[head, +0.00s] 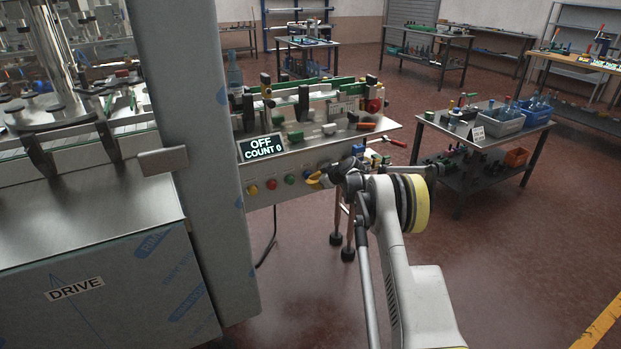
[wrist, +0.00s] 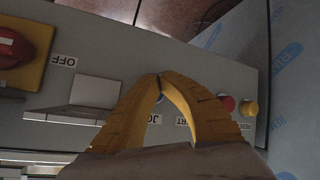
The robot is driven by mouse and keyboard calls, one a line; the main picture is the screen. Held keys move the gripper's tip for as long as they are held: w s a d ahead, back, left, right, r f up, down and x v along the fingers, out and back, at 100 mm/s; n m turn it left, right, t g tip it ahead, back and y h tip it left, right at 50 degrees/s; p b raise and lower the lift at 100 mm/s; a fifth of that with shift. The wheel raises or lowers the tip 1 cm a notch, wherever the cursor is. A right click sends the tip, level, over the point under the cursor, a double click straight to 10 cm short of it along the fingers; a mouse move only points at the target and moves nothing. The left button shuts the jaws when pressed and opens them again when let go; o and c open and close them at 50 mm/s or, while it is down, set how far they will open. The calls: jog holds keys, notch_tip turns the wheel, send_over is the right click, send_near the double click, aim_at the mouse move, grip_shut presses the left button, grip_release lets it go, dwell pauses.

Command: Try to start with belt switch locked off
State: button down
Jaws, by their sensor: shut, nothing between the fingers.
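The control panel (head: 285,175) on the conveyor front carries a yellow button (head: 252,190), a red button (head: 271,184) and a green button (head: 290,179). A display (head: 261,147) above them reads OFF, COUNT 0. My gripper (head: 316,180) is at the panel, right of the green button. In the wrist view my gripper (wrist: 159,76) is shut and empty, its yellow fingertips together. A red switch on a yellow plate (wrist: 38,40) is at the left edge, partly cut off, near an OFF label (wrist: 63,62). The fingers partly hide the JOG and START labels.
A grey plate (wrist: 95,92) stands between the red switch and my fingers. A tall grey column (head: 185,150) stands left of the panel. A side table (head: 480,125) with blue bins stands to the right. The red floor between is mostly clear.

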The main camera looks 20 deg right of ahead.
jog(key=shift+w+a+r, duration=0.4)
jog(key=shift+w+a, duration=0.05)
jog(key=shift+w, duration=0.1)
dwell(0.5)
jog(key=shift+s+a+f, duration=0.5)
jog(key=shift+a+f, duration=0.25)
jog(key=shift+f, duration=0.05)
jog(key=shift+s+d+f+b, duration=0.1)
jog(key=shift+s+d+b, duration=0.1)
jog(key=shift+s, duration=1.15)
jog(key=shift+s+d+f+b, duration=0.1)
jog(key=shift+s+d+b, duration=0.05)
jog(key=shift+s, duration=1.15)
